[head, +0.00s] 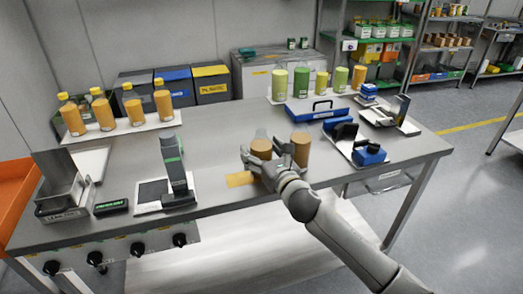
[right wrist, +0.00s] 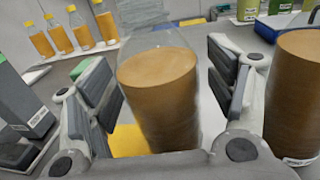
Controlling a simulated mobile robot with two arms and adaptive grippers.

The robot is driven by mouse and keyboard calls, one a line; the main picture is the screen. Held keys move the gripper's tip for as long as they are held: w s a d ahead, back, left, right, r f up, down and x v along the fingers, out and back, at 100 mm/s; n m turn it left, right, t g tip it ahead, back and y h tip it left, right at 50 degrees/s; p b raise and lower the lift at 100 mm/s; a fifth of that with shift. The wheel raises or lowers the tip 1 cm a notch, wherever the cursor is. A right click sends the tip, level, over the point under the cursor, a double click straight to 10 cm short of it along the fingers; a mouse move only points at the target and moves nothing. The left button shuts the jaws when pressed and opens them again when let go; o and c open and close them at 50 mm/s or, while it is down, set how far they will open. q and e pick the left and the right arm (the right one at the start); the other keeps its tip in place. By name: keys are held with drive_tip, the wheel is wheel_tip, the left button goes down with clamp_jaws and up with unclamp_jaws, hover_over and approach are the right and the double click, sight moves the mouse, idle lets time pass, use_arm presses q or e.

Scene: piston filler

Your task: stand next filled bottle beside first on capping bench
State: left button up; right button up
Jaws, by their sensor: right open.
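Two clear bottles filled with orange-brown product stand side by side near the front of the steel bench (head: 225,130). The left filled bottle (head: 261,149) stands between the fingers of my right gripper (head: 266,166), which is open. In the right wrist view this bottle (right wrist: 160,95) is upright between the spread finger pads, with gaps on both sides. The right filled bottle (head: 301,150) stands just outside the right finger; it also shows in the right wrist view (right wrist: 294,95). My left gripper is out of view.
A yellow patch (head: 239,179) lies left of the bottles. A stand device (head: 173,165) is further left. A tray (head: 125,130) with several orange bottles is back left. Blue tools (head: 368,152) lie on a tray at right. A blue case (head: 313,111) is behind.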

drive_tip(key=shift+r, duration=0.1)
drive_tip(key=v, duration=1.2)
